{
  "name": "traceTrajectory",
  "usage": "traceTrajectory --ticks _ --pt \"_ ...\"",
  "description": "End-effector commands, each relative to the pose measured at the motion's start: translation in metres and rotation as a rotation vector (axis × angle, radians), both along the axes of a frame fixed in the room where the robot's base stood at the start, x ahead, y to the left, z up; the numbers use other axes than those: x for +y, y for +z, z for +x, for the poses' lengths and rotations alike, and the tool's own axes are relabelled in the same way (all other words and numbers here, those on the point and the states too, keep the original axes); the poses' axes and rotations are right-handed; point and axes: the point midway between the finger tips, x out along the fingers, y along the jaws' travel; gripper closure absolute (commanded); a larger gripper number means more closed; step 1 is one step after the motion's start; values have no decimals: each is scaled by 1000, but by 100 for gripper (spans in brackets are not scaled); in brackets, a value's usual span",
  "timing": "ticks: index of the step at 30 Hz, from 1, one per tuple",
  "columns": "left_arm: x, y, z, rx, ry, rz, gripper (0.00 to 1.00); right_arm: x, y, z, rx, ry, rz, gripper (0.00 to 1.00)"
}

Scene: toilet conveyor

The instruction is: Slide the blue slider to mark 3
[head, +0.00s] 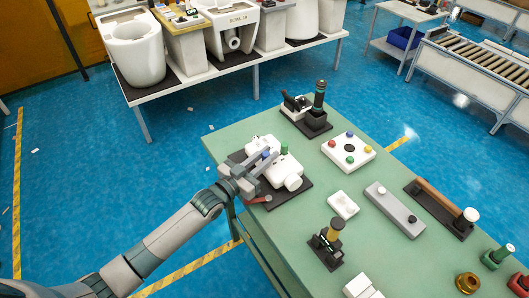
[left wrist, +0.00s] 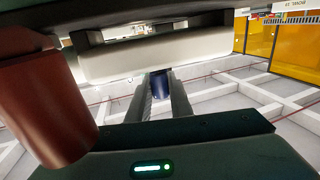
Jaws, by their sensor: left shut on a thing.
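The blue slider (head: 266,154) shows as a small blue knob on a white fixture (head: 289,173) on a black base, at the left side of the green table. My left gripper (head: 263,162) reaches over the fixture from the lower left and is shut on the blue slider. In the left wrist view the blue slider (left wrist: 160,79) sits between the two finger tips. The scale marks cannot be read in either view, so the slider's mark cannot be told. My right gripper is not in view.
On the same fixture are a green knob (head: 284,148) and a red lever (head: 262,198), close to my left gripper. A dark post device (head: 318,110) stands behind, a white button box (head: 348,149) to the right.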

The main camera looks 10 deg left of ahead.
Motion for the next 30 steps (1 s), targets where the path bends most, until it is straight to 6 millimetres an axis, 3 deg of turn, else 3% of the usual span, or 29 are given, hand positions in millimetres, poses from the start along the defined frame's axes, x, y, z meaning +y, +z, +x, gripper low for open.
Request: traceTrajectory --ticks 2,3,5,20,30 --pt "0 1 1 -2 0 0 100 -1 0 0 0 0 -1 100" --pt "0 1 1 -2 0 0 76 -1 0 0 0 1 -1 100" --pt "0 1 1 -2 0 0 62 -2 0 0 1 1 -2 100" --pt "5 -1 -6 0 1 1 62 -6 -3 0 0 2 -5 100" --pt "28 -3 -48 0 0 1 62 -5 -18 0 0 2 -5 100"
